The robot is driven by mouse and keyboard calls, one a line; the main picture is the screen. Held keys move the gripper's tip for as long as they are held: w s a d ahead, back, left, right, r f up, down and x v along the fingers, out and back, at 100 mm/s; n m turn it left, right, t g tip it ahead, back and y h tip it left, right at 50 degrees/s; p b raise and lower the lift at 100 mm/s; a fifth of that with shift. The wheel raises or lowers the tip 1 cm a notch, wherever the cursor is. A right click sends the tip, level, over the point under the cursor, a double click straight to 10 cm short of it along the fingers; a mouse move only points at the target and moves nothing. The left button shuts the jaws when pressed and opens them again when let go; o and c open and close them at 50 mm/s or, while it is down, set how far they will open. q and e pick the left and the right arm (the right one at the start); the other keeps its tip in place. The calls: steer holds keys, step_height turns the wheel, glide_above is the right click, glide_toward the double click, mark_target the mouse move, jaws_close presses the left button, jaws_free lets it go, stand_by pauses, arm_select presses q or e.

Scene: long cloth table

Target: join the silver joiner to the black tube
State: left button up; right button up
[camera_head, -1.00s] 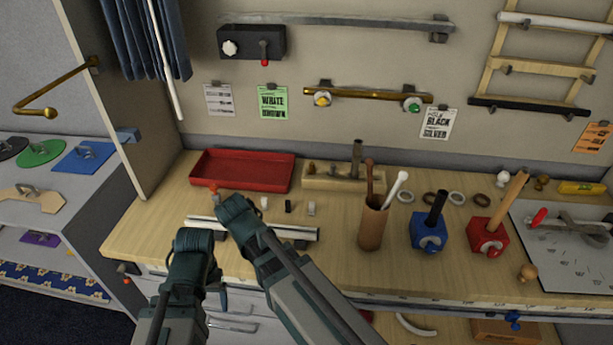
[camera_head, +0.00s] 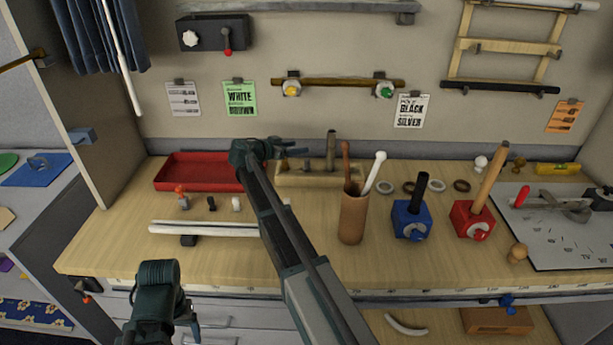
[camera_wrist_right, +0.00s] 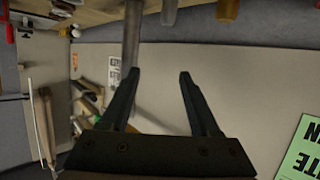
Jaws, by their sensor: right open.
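A short black tube (camera_head: 419,190) stands upright in a blue block holder (camera_head: 408,221) right of the tan cup. A small pale silver-grey piece (camera_head: 236,203), perhaps the silver joiner, sits on the table beside a small black piece (camera_head: 211,204). My right gripper (camera_head: 302,148) is open and empty above the back of the table. It points right, toward an upright grey tube (camera_head: 331,148) in a wooden block. In the right wrist view that tube (camera_wrist_right: 131,35) shows beyond the open fingers (camera_wrist_right: 160,76). My left gripper (camera_head: 190,327) is low at the table's front; its jaws are unclear.
A red tray (camera_head: 172,183) lies at the back left. A long pale tube (camera_head: 195,228) rests on supports in front. A tan cup (camera_head: 353,220) holds rods; a red block (camera_head: 472,222) holds a wooden rod. Bare table lies at front centre-right.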

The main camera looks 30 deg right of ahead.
mark_target(305, 161)
steer(key=shift+m+h, duration=0.3)
steer(key=f+b, duration=0.2)
steer(key=b, duration=0.1)
steer(key=d+f+b, duration=0.1)
steer(key=f+b, duration=0.5)
steer(key=shift+w+d+f, duration=0.15)
steer(key=shift+w+f, duration=0.05)
steer(key=shift+w, duration=0.15)
steer(key=shift+w+d+r, duration=0.1)
steer(key=shift+w+d, duration=0.1)
steer(key=shift+d, duration=0.6)
steer(key=shift+w+d, duration=0.1)
steer(key=shift+d, duration=0.3)
steer(key=b+x, duration=0.1)
steer(key=x, duration=0.4)
jaws_close()
